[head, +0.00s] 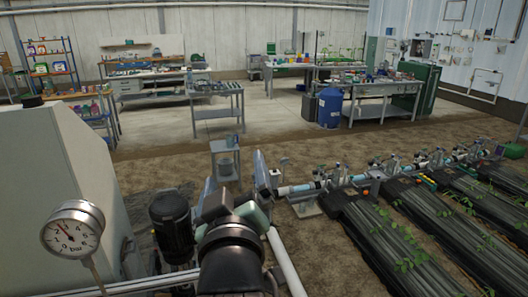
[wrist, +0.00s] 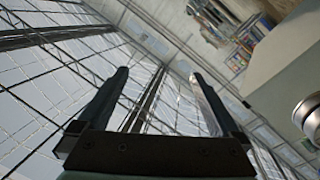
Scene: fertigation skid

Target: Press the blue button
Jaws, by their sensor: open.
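I cannot make out a blue button in either view. My gripper (head: 236,168) is at the bottom middle of the head view, pointing away from the body, with its two fingers apart and nothing between them. In the wrist view my gripper (wrist: 160,76) is open against the glazed roof and its beams. A pale cabinet-like housing (head: 70,185) stands left of my gripper; it also seems to show at the right of the wrist view (wrist: 285,65). Its far faces are hidden.
A pressure gauge (head: 72,234) stands at the lower left, with a dark motor (head: 171,228) beside my arm. Pipes and valves (head: 318,186) run right, above planted rows (head: 400,245). Workbenches (head: 375,92) and a blue barrel (head: 330,107) stand farther back.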

